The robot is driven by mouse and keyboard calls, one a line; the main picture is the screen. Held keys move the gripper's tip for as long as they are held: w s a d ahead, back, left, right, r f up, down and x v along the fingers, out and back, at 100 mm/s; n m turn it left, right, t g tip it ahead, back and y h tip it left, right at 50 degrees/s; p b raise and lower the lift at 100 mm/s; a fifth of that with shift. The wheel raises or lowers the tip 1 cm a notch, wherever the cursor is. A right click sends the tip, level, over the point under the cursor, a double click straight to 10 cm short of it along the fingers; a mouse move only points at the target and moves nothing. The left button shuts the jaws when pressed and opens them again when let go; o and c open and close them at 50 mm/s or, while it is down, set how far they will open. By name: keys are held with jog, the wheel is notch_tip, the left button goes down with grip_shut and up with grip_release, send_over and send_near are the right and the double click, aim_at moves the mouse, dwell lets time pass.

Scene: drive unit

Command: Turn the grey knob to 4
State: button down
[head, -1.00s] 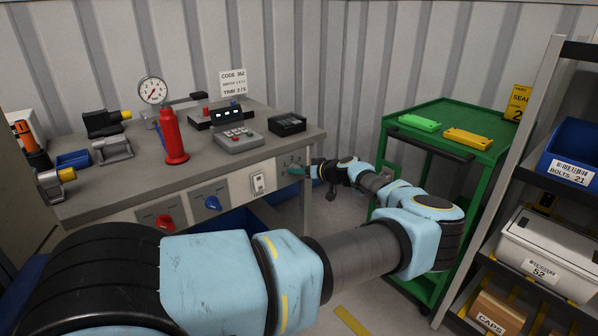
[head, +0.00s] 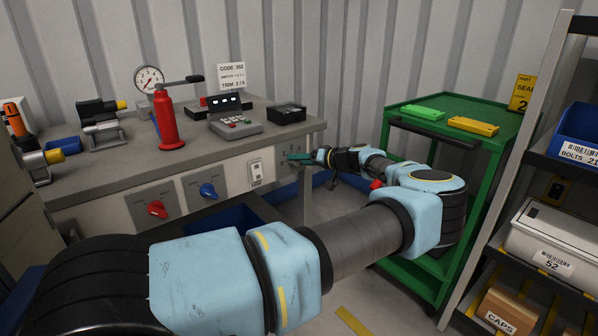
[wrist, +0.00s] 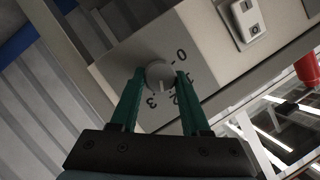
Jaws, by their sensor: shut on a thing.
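In the head view my gripper (head: 301,158) is at the right end of the bench front and hides the knob.
A white switch (head: 256,172), a blue knob (head: 208,191) and a red knob (head: 157,209) are on the bench front left of my gripper. A green cart (head: 437,128) stands close to the right of my forearm. A shelf unit (head: 500,190) is further right.

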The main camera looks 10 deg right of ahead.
jog(key=m+y+b, duration=0.1)
jog(key=m+b, duration=0.1)
jog(key=m+y+b, duration=0.1)
jog(key=m+b, duration=0.2)
jog(key=shift+d+f+m+y, duration=0.2)
jog(key=shift+f+m+y, duration=0.1)
jog(key=shift+f+y, duration=0.1)
jog(key=m+t+y+b, duration=0.1)
jog(key=m, duration=0.2)
jog(key=shift+b, duration=0.35)
jog(key=shift+f+m+t+y+b, duration=0.1)
jog(key=shift+m+t+y+b, duration=0.45)
jog(key=shift+m, duration=1.45)
jog(key=shift+t, duration=0.25)
jog(key=shift+c, duration=1.9)
grip_release()
